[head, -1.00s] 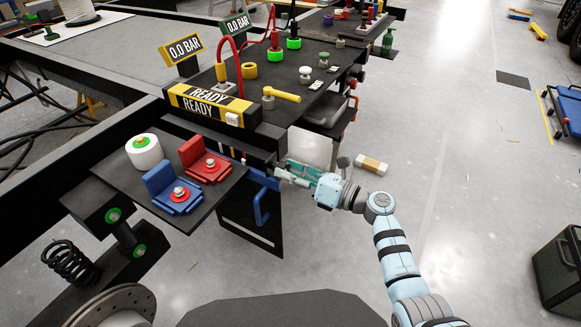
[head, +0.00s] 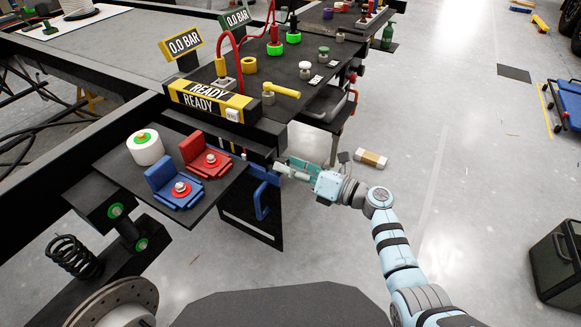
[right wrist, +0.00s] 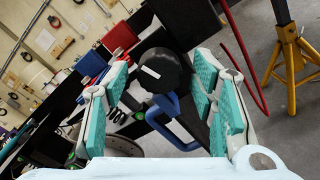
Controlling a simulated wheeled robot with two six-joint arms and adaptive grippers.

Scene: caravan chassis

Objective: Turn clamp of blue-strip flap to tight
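The black flap (head: 240,215) hangs under the bench edge, with a blue strip (head: 263,174) along its top and a blue handle (head: 262,203). The handle also shows in the right wrist view (right wrist: 172,125). A round black knob with a white mark (right wrist: 160,66), seemingly the clamp, faces the right wrist camera; in the head view it is not distinguishable behind the gripper. My right gripper (head: 280,170) is at the flap's upper right. Its teal-padded fingers (right wrist: 160,78) are open around or just short of the knob; contact cannot be told. My left gripper is out of view.
A dark shelf left of the flap holds a blue block (head: 165,178), a red block (head: 193,147) and a white roll (head: 145,149). The bench above carries a READY display (head: 208,98) and a yellow-handled lever (head: 283,90). The floor at right is mostly open.

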